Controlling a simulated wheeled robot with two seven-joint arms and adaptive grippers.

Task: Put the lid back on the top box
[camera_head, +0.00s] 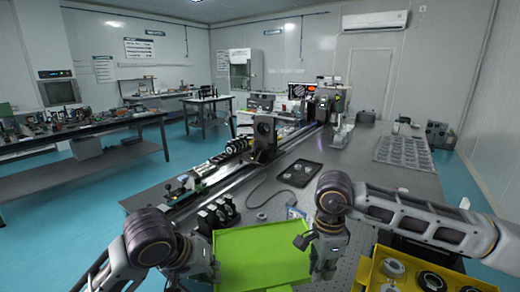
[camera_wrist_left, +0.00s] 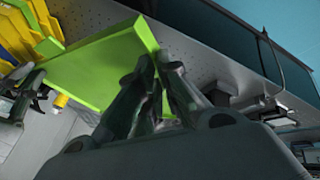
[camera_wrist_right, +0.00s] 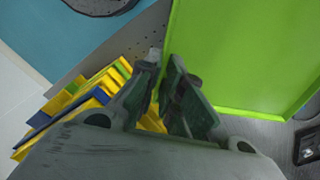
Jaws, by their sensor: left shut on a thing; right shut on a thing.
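The bright green lid (camera_head: 262,252) is a shallow tray-like panel at the bottom middle of the head view, held between my two grippers. My left gripper (camera_head: 214,272) is shut on its left edge; the left wrist view shows the fingers (camera_wrist_left: 160,70) at the green rim. My right gripper (camera_head: 320,272) is shut on its right edge, and the right wrist view shows the fingers (camera_wrist_right: 168,68) against the rim. An open yellow box (camera_head: 409,271) with ring-shaped parts inside stands to the right of the lid. The right wrist view shows stacked yellow, blue and green boxes (camera_wrist_right: 82,103), partly hidden by the gripper.
The grey optical table (camera_head: 292,216) carries a black tray (camera_head: 290,172), a long rail with instruments, and several small optic mounts (camera_head: 217,213) just behind the lid. A sheet of clear round parts (camera_head: 404,152) lies at the far right. My right arm spans above the table's right side.

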